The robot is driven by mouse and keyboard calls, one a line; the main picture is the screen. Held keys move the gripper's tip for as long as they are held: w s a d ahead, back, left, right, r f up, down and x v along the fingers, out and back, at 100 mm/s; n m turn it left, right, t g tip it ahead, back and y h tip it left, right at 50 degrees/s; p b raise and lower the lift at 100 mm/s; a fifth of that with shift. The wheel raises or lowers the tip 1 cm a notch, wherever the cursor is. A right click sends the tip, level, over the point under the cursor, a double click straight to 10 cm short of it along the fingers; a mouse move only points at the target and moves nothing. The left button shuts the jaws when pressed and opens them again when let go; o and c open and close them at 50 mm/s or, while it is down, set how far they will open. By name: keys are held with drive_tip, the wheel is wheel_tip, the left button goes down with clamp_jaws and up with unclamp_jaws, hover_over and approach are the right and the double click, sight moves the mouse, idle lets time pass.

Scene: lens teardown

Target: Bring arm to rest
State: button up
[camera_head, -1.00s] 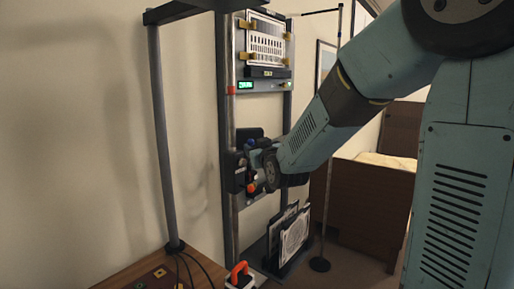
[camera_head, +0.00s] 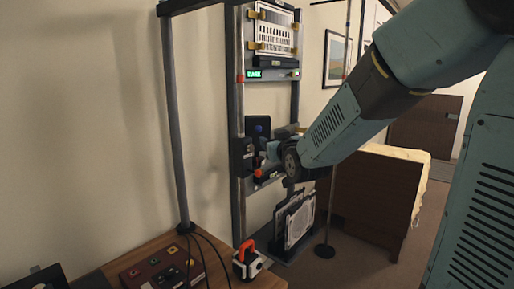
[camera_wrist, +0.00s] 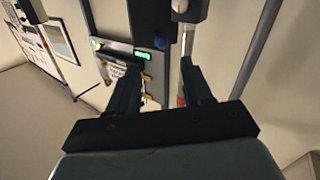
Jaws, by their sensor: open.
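My gripper (camera_wrist: 160,88) shows in the wrist view with its two dark fingers spread apart and nothing between them. Beyond the fingers is the upright rack, with a green-lit display (camera_wrist: 142,54) on its panel. In the head view my arm reaches from the upper right toward the middle of the rack (camera_head: 238,150). Its end is beside the dark carriage (camera_head: 248,155) on the rack, and I cannot tell whether they touch. My fingertips are not clear in the head view.
A wooden table (camera_head: 150,245) at the lower left holds a control box (camera_head: 160,273) and an orange-handled device (camera_head: 247,262). Framed panels (camera_head: 298,222) stand at the rack's foot. A thin pole stand (camera_head: 325,250) and a brown wooden cabinet (camera_head: 375,195) are to the right. A plain wall is at left.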

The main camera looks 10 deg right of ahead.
drive_tip(key=s+d+f+m+g+h, duration=0.1)
drive_tip(key=s+d+g, duration=0.2)
drive_tip(key=s, duration=0.7)
drive_tip(key=s+d+f+m+g+h, duration=0.1)
drive_tip(key=s+g, duration=0.4)
drive_tip(key=s, duration=0.5)
drive_tip(key=s+d+f+m+g+h, duration=0.1)
drive_tip(key=s+d+g, duration=0.3)
drive_tip(key=s, duration=0.6)
drive_tip(key=shift+s+d+f+m, duration=0.15)
drive_tip(key=shift+d+f+m, duration=0.35)
drive_tip(key=shift+d+f, duration=0.35)
drive_tip(key=shift+c, duration=0.7)
